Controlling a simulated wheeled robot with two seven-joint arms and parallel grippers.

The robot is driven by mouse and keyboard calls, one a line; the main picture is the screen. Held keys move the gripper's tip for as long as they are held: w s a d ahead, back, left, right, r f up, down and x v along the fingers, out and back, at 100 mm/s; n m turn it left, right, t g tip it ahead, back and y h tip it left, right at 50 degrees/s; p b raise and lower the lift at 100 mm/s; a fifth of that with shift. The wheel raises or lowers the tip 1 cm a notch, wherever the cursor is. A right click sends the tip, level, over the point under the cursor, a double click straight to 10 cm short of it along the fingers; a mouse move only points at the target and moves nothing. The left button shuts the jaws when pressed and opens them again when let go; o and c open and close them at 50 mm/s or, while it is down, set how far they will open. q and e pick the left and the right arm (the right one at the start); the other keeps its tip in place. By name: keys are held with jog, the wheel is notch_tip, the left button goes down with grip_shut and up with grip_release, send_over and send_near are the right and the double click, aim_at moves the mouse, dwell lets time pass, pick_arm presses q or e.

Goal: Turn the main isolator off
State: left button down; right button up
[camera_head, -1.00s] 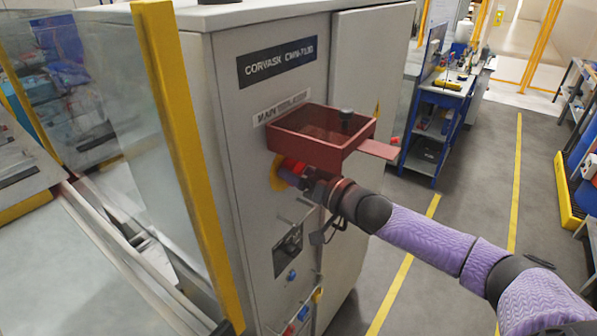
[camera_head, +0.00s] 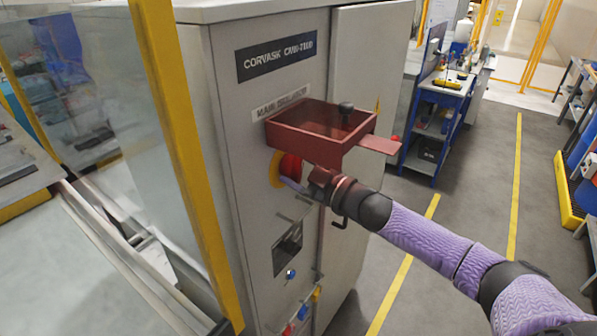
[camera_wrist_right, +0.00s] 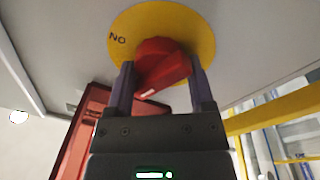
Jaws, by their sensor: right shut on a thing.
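The main isolator is a red rotary knob (camera_head: 290,165) on a yellow round plate (camera_head: 273,170), on the front of the grey cabinet. My right gripper (camera_head: 293,181) reaches it from the right, below a red box-like guard (camera_head: 350,142). In the right wrist view the red knob (camera_wrist_right: 163,66) sits between the two fingers of my gripper (camera_wrist_right: 162,85), which is shut on it. A white mark on the knob points to the lower left there. The yellow plate (camera_wrist_right: 200,35) shows letters reading "NO" at its left. My left gripper is not in view.
The grey cabinet (camera_head: 225,130) carries a "MAIN ISOLATOR" label (camera_head: 280,103). A dark recessed panel (camera_head: 288,248) and coloured plugs (camera_head: 290,274) sit below the knob. A yellow post (camera_head: 180,150) stands at the left. Open floor (camera_head: 450,225) lies to the right.

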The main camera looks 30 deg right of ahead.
jog(key=shift+n+b, duration=0.4)
jog(key=shift+n, duration=2)
jog(key=o, duration=1.2)
jog(key=shift+y, duration=0.3)
jog(key=v, duration=1)
jog(key=shift+r, duration=0.1)
